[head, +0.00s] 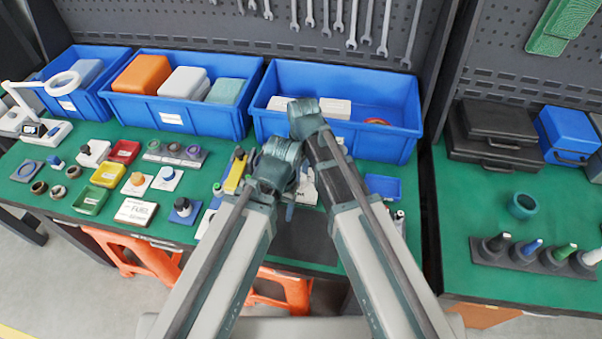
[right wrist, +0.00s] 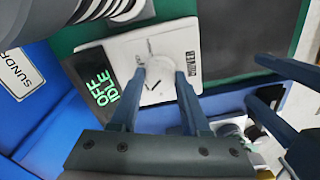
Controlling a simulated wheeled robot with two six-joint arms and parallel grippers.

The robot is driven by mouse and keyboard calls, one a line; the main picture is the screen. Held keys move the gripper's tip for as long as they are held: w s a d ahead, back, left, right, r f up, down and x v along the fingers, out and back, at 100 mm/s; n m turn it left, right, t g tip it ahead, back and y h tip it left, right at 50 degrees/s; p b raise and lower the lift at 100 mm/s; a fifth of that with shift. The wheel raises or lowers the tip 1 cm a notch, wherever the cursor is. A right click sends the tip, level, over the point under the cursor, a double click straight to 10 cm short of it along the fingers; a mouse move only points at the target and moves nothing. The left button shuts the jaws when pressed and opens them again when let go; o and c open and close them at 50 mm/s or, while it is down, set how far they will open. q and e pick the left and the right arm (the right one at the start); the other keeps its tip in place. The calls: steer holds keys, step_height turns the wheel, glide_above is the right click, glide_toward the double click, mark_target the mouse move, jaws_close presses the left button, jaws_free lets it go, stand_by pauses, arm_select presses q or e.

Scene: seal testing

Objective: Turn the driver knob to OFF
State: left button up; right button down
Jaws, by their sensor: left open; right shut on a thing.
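The driver is a white box (right wrist: 178,45) with a dark display (right wrist: 97,80) that reads "OFF IDLE" in green letters. Its round white knob (right wrist: 157,77) sits on the face, with a thin dark pointer mark. My right gripper (right wrist: 159,88) is shut on the knob, one finger on each side. In the head view the driver (head: 308,189) is mostly hidden behind my arms. My left gripper (head: 290,203) is open and empty, low and close beside the driver. Its fingers also show at the right edge of the right wrist view (right wrist: 280,95).
Blue bins (head: 392,148) stand along the back of the green bench (head: 225,150). A yellow tool (head: 236,172) lies left of my grippers. A small blue tray (head: 384,187) and small bottles (head: 399,218) are on the right. A dark mat (head: 305,247) lies in front.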

mark_target(302, 175)
stand_by(0.3)
steer(key=shift+c, duration=1.9)
jaws_free()
arm_select(q)
steer(key=shift+r, duration=0.1)
arm_select(e)
steer(key=shift+r, duration=0.1)
arm_select(q)
step_height(302, 175, up, 14)
steer(key=p, duration=1.3)
steer(key=shift+p, duration=0.4)
arm_select(e)
step_height(302, 175, up, 14)
steer(key=shift+w+d+f, duration=0.15)
steer(key=shift+w+f, duration=0.05)
steer(key=shift+w, duration=0.05)
arm_select(q)
steer(key=shift+s+f, duration=0.1)
steer(key=shift+f, duration=0.15)
arm_select(e)
steer(key=shift+s, duration=0.1)
